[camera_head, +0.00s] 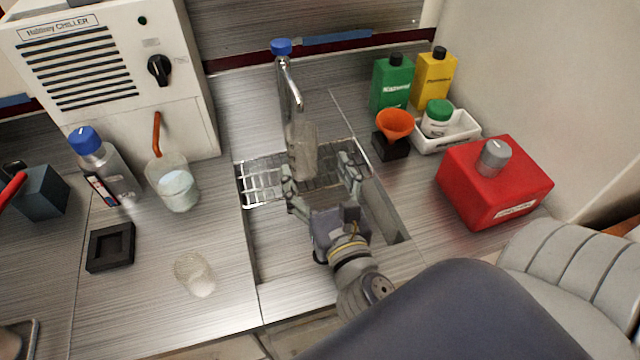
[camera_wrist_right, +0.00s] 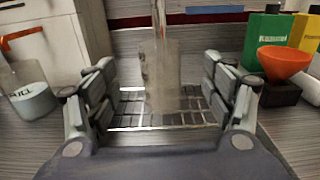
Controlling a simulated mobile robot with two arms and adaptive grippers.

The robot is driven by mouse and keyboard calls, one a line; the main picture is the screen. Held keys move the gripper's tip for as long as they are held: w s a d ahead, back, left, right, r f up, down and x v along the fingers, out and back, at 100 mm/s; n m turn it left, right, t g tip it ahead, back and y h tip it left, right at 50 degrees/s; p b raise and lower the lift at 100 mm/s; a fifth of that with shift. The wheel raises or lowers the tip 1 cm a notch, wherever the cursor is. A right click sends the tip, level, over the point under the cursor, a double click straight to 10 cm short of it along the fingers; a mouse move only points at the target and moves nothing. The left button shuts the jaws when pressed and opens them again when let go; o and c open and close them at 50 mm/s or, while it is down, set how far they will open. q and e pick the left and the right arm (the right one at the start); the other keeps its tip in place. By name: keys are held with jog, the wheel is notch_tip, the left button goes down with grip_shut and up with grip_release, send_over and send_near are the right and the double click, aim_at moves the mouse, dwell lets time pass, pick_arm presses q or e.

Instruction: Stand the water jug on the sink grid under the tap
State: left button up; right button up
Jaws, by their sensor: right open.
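A clear, see-through container (camera_head: 302,150), which I take for the water jug, stands upright on the wire sink grid (camera_head: 262,190) under the tap (camera_head: 290,82). It also shows in the right wrist view (camera_wrist_right: 160,78), centred between the fingers. The grid also shows there (camera_wrist_right: 130,121). My right gripper (camera_head: 318,170) is open, with a finger to either side and the jug just beyond the fingertips. I see no finger touching the jug. Its clear wall is hard to make out against the metal. My left gripper is not in view.
A clear vessel (camera_head: 174,187) stands below an orange spout at the chiller (camera_head: 110,90). An orange funnel (camera_head: 396,124), bottles and red canister (camera_head: 494,183) stand right of the sink.

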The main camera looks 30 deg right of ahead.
jog(key=shift+v, duration=0.95)
jog(key=shift+c, duration=0.6)
dwell(1.0)
